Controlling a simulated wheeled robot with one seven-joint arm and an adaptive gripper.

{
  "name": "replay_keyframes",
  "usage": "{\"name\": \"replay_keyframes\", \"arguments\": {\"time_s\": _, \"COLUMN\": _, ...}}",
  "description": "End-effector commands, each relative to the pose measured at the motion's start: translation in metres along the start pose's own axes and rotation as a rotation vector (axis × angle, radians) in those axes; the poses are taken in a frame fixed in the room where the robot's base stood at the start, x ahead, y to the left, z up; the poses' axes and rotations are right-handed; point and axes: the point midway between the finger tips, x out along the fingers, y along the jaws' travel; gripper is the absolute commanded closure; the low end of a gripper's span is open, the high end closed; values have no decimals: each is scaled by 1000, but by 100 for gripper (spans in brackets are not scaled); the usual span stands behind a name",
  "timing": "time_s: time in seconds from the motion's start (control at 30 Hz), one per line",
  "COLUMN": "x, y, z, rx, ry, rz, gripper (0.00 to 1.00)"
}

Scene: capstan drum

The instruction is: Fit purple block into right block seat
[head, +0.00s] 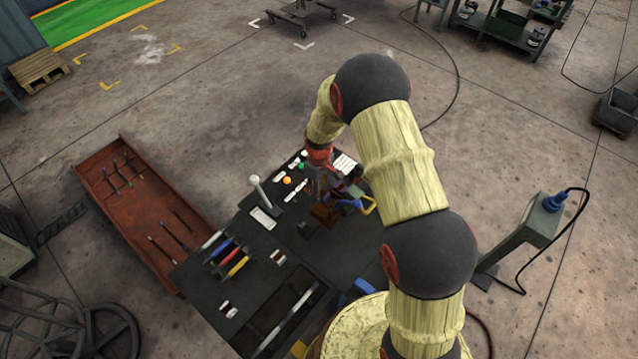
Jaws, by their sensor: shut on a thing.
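My gripper (325,190) points down over the black worktable (305,250), close above its right half. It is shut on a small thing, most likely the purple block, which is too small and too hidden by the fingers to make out. A brown, block-like fixture (324,214) stands just below the fingers. A small blue-violet piece (348,205) lies at its right, and I cannot tell what it is. The right block seat cannot be told apart at this size, and my arm covers the table's right edge.
Coloured-handled tools (232,257) lie at the front left. A rust-red tray (148,210) is farther left. A grey-green pedestal (525,238) stands right.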

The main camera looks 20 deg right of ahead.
Motion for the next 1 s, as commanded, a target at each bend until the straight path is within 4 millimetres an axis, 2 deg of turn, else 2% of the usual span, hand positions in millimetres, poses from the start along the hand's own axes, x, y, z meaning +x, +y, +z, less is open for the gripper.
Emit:
{"name": "replay_keyframes", "arguments": {"time_s": 0.1, "x": 11, "y": 0, "z": 0, "rx": 0, "ry": 1, "rz": 1, "gripper": 100}}
{"name": "replay_keyframes", "arguments": {"time_s": 0.47, "x": 27, "y": 0, "z": -1, "rx": 0, "ry": 2, "rz": 1, "gripper": 100}}
{"name": "replay_keyframes", "arguments": {"time_s": 1.0, "x": 76, "y": 0, "z": 0, "rx": 0, "ry": 2, "rz": 1, "gripper": 100}}
